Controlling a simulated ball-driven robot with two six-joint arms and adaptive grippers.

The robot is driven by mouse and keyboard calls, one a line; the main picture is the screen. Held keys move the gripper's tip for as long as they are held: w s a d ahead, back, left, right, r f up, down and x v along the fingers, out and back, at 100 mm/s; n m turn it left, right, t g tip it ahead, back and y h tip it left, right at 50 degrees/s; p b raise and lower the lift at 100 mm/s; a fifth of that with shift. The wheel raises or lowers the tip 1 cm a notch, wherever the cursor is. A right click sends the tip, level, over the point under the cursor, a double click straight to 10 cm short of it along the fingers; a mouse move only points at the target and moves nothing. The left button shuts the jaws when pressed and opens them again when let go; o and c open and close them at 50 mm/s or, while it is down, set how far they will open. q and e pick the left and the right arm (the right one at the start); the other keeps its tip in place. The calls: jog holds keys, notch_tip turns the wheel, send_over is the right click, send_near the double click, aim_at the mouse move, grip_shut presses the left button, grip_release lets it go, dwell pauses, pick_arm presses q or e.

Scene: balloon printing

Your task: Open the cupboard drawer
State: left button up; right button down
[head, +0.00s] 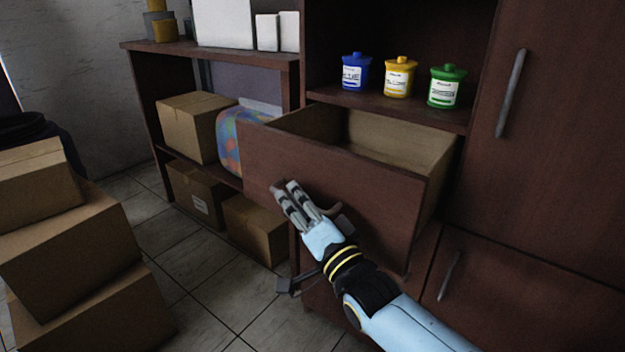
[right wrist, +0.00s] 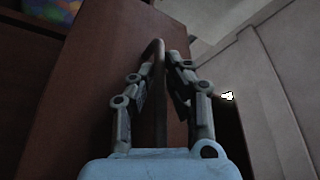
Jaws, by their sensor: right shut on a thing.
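The cupboard drawer (head: 330,185) is dark brown wood and stands pulled far out of the cupboard in the head view. Its lighter inside shows and looks empty. My right gripper (head: 293,190) is at the front of the drawer, its fingers against the face. In the right wrist view my right gripper (right wrist: 160,75) is shut on the drawer handle (right wrist: 159,95), a curved bar between the two fingers. Part of the handle (head: 330,209) also shows beside the fingers in the head view. My left gripper is not in view.
Blue (head: 355,71), yellow (head: 398,77) and green (head: 446,86) jars stand on the shelf above the drawer. Cardboard boxes (head: 75,250) are stacked at the left. A shelf unit (head: 145,90) with boxes stands left of the cupboard. Tiled floor (head: 190,270) is clear between.

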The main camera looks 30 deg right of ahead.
jog(key=shift+s+a, duration=0.25)
jog(key=shift+a, duration=0.3)
jog(key=shift+s+a, duration=0.25)
jog(key=shift+a, duration=0.25)
jog(key=c, duration=1.4)
grip_release()
jog(key=v, duration=1.2)
jog(key=shift+d, duration=0.1)
